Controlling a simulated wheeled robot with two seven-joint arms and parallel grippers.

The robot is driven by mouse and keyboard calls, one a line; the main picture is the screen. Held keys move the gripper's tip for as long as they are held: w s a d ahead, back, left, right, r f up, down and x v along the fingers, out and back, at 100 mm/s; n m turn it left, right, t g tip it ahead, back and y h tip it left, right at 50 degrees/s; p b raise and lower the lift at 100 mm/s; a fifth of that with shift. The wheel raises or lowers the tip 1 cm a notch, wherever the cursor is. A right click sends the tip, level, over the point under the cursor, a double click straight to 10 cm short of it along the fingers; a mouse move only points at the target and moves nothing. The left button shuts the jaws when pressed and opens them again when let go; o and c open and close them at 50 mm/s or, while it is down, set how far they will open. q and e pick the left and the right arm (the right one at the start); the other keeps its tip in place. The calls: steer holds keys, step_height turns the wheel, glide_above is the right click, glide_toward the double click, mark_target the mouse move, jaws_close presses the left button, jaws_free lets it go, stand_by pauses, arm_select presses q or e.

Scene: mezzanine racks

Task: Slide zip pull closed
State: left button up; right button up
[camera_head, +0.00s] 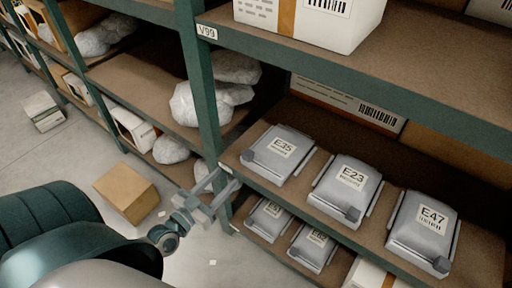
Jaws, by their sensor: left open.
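Three grey pouches with white labels lie in a row on the middle shelf: E35 (277,155), E23 (346,190) and E47 (424,225). Each has a dark block, apparently its zip pull, at the front edge. The pull on E35 (247,156) sits at its left front corner. The pulls on E23 (352,214) and E47 (441,265) sit at their right front corners. My left gripper (222,184) is open and empty, in front of the rack post, left of and below E35, apart from the pouches. My right gripper is out of view.
The green rack post (207,120) stands close behind my left gripper. More grey pouches (312,246) lie on the shelf below. An upper shelf carries a white box (345,35). A cardboard box (126,193) stands on the floor at left.

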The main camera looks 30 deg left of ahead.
mark_target(248, 155)
arm_select(q)
steer(key=w, duration=0.5)
steer(key=w+d+p, duration=0.1)
steer(key=w, duration=1.1)
steer(key=shift+d+p, duration=0.15)
steer(key=shift+p, duration=0.2)
steer(key=shift+w, duration=0.1)
steer(key=shift+c, duration=0.9)
jaws_close()
steer(key=shift+d, duration=0.1)
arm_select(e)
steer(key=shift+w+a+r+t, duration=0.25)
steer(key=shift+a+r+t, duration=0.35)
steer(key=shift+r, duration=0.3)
